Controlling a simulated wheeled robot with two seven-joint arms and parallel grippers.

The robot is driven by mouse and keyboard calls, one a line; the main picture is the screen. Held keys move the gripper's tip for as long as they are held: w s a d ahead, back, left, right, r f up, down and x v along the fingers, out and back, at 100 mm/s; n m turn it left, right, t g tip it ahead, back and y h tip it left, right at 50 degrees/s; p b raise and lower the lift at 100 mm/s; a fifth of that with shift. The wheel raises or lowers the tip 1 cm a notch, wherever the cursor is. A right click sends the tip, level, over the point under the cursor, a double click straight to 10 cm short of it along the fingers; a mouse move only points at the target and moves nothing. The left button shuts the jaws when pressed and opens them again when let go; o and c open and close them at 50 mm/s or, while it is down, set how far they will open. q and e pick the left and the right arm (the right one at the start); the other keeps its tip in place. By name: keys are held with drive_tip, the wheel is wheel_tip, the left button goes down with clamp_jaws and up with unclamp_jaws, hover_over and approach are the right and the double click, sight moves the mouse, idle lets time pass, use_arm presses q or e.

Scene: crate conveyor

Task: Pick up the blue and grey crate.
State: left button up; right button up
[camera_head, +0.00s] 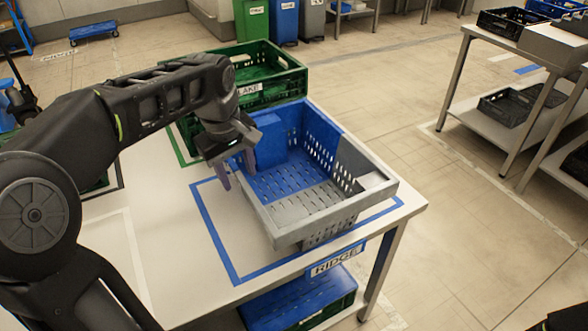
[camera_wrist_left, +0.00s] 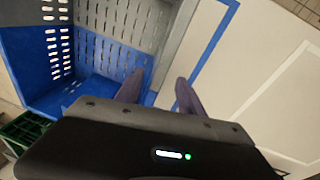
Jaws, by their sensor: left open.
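The blue and grey crate (camera_head: 300,208) sits on the white table, partly over a blue outline. Its far part is blue and its near part grey, with slotted walls and floor. In the wrist view its slotted floor and blue wall (camera_wrist_left: 25,62) fill the upper left. My left gripper (camera_head: 237,172) is open at the crate's left wall, pointing down. One finger shows outside the wall and the other on the inner side. In the wrist view the wall's edge runs between the fingertips (camera_wrist_left: 158,90); contact cannot be told. My right gripper is not in view.
A blue block-like item (camera_head: 271,142) stands in the crate's back left corner. A green crate (camera_head: 283,88) is close behind. A "RIDGE" label (camera_head: 335,261) hangs on the table's front edge, above a blue crate (camera_head: 300,305) below. Open floor lies to the right.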

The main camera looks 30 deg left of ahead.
use_arm(q)
drive_tip(key=f, duration=0.2)
drive_tip(key=w+f, duration=0.1)
drive_tip(key=f, duration=0.2)
drive_tip(key=shift+d+f, duration=0.1)
idle(0.3)
drive_tip(key=shift+c, duration=0.6)
clamp_jaws()
idle(1.1)
